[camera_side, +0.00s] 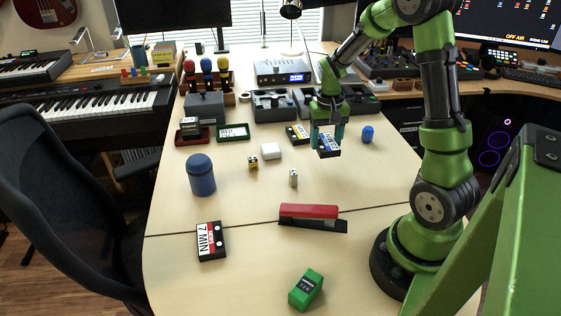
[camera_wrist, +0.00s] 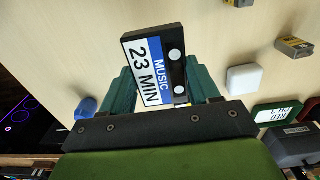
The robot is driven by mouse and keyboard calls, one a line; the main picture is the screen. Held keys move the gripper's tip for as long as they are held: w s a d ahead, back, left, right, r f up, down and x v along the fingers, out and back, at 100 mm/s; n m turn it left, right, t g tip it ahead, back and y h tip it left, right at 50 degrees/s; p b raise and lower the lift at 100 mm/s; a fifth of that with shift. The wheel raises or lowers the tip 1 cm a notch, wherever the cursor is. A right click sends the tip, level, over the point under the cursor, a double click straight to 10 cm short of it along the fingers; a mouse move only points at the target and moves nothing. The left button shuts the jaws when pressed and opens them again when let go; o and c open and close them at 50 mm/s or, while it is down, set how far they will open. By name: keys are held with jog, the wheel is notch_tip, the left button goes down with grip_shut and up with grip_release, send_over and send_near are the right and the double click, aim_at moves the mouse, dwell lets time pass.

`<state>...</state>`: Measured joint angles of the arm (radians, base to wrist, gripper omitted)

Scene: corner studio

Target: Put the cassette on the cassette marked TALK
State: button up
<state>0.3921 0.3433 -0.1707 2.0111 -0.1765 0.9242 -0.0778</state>
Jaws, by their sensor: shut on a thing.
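My gripper (camera_side: 328,141) is shut on a black cassette (camera_side: 329,152) with a blue and white label, held above the table at the back right. In the wrist view its label reads MUSIC 23 MIN on the cassette (camera_wrist: 154,66), gripped between the two green fingers. A black cassette with a yellow label (camera_side: 294,136) lies on the table just left of my gripper; its wording is too small to read. A red-labelled cassette (camera_side: 212,242) reading 7 MIN lies at the front left. I cannot read TALK on any cassette.
A white box (camera_side: 271,151), small blocks (camera_side: 253,163), a blue jar (camera_side: 200,176) and a red stapler (camera_side: 309,212) stand on the table (camera_side: 370,180). A blue object (camera_side: 367,134) is right of my gripper. Grey trays (camera_side: 272,106) line the back. A green box (camera_side: 305,289) is in front.

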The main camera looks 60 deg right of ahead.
send_over(298, 132)
jog(key=shift+f, duration=0.4)
jog(key=shift+w+f, duration=0.1)
jog(key=shift+f, duration=1.65)
jog(key=shift+f, duration=0.2)
jog(key=o, duration=1.1)
jog(key=shift+c, duration=0.2)
